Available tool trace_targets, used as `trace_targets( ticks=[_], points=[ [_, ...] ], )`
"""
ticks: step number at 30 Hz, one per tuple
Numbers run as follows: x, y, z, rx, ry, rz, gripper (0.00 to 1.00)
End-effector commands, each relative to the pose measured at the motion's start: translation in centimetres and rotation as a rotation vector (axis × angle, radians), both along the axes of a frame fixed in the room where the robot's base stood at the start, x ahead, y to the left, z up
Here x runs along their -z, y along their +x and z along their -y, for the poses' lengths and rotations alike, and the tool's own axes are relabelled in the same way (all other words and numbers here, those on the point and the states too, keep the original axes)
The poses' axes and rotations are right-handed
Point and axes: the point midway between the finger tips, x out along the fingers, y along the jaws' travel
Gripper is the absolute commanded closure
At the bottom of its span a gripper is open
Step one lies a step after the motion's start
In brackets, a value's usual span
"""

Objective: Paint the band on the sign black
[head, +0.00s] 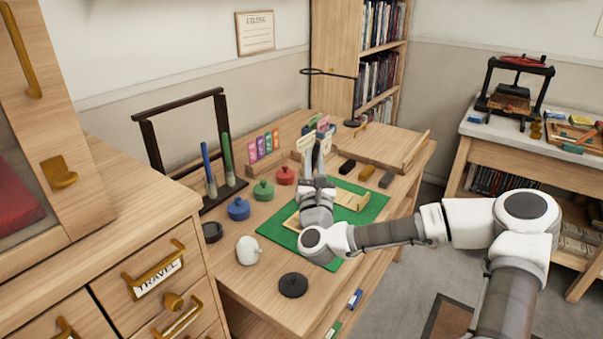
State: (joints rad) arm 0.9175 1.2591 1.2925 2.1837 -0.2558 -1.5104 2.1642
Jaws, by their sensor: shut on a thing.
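My gripper (317,190) is over the green mat (275,229) on the desk. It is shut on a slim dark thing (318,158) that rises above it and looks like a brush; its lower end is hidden. A pale wooden piece (351,201), perhaps part of the sign, shows on the mat beside the gripper. My wrist hides much of the mat, and I cannot make out the band. A black pot (212,232) stands at the desk's left edge and looks open. A black round lid-like piece with a knob (293,285) lies near the front edge.
Blue (239,209), green (263,190) and red (285,175) pots and a white rounded thing (248,250) stand left of the mat. A drawer cabinet (150,240) stands left.

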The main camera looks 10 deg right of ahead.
Motion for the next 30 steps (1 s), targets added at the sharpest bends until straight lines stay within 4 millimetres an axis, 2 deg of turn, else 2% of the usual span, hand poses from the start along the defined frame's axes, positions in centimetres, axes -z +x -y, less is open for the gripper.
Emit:
trace_targets(
  ticks=[8,24,30],
  points=[
    [0.7,0.1,0.4,0.009,-0.006,0.010,1.00],
    [5.7,0.1,0.3,0.007,-0.006,0.009,1.00],
    [5.9,0.1,0.3,0.008,-0.005,0.009,1.00]
  ],
)
